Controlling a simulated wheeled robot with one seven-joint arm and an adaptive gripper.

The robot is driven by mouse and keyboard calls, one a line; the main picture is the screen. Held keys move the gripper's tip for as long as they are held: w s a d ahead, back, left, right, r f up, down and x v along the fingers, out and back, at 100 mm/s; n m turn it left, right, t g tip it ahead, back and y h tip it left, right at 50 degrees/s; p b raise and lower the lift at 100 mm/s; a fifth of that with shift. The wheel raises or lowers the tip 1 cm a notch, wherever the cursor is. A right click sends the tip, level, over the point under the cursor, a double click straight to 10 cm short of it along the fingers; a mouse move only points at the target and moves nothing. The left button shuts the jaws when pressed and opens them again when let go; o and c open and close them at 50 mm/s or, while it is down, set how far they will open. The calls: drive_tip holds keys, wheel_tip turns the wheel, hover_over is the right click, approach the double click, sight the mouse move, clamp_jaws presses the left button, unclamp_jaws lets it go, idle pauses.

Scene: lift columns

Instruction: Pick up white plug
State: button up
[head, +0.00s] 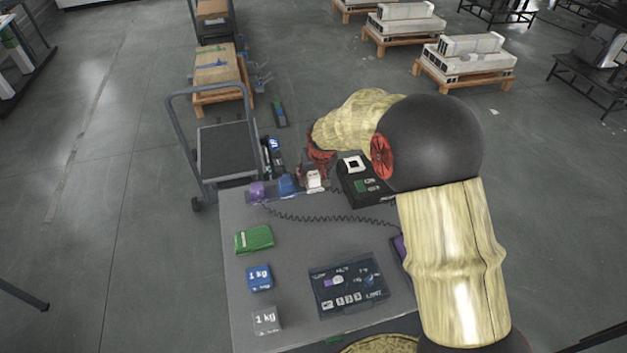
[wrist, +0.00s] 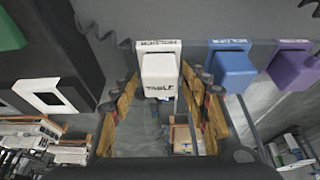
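The white plug (wrist: 160,68), its lettering appearing to read TABLE, sits in a holder at the table's far edge, between the fingers in the wrist view. In the head view the white plug (head: 314,181) shows just below my gripper (head: 316,166). In the wrist view my gripper (wrist: 160,82) is open, one finger on each side of the plug's lower end, with visible gaps. I cannot tell how deep the fingertips reach along it. The blue plug (wrist: 232,70) and the purple plug (wrist: 291,70) sit in holders to its right.
A black device (head: 360,187) with a coiled cord (head: 325,219) stands right of the plugs. A green box (head: 254,239), a blue weight (head: 259,278), a grey weight (head: 267,320) and a dark panel (head: 347,287) lie on the table. A cart (head: 233,152) stands beyond.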

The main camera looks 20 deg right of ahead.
sight(314, 175)
drive_tip(key=c, duration=1)
drive_tip(key=shift+o, duration=0.2)
drive_tip(key=shift+r, duration=0.1)
drive_tip(key=shift+r+p, duration=0.35)
drive_tip(key=shift+r, duration=0.25)
wheel_tip(314, 175, up, 3)
drive_tip(key=shift+s+f+p, duration=0.15)
drive_tip(key=shift+p, duration=0.55)
drive_tip(key=s+r+p, duration=0.2)
drive_tip(key=s+r, duration=0.2)
drive_tip(key=s, duration=0.3)
drive_tip(key=s+d+r+p, duration=0.1)
drive_tip(key=s+r+p, duration=0.1)
drive_tip(key=s+r, duration=0.3)
drive_tip(key=shift+s+d, duration=0.2)
drive_tip(key=shift+s, duration=0.65)
